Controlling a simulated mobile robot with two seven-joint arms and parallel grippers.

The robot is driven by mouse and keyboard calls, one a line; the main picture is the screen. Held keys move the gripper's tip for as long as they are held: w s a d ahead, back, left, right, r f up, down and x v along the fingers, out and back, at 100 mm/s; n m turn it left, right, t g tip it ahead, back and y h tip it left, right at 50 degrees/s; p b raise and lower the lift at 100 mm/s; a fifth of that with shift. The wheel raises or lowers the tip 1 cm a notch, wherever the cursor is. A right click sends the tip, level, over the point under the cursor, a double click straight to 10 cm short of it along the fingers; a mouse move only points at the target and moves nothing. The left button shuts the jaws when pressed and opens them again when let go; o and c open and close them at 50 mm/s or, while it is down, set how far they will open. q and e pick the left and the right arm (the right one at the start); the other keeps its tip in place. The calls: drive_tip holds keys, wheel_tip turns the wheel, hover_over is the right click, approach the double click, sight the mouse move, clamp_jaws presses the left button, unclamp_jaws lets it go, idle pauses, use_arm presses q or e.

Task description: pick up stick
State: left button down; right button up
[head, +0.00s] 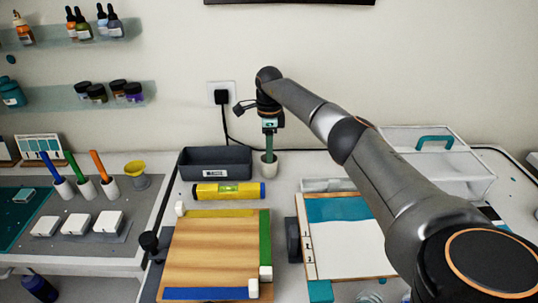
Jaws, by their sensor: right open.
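A green stick (269,146) stands upright in a small white cup (264,167) at the back middle of the table. My right gripper (269,130) points down directly above the cup, around or just over the stick's upper end. Its jaws are open; the fingers are too small to tell whether they touch the stick. My left gripper is out of view.
A dark grey bin (214,163) stands just left of the cup. A yellow level (228,191) lies in front of it. A wooden board (212,250) with coloured edge strips is nearer. A clear box (432,160) stands at right. A black cable (228,128) hangs behind.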

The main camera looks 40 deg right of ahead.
clamp_jaws()
idle(0.7)
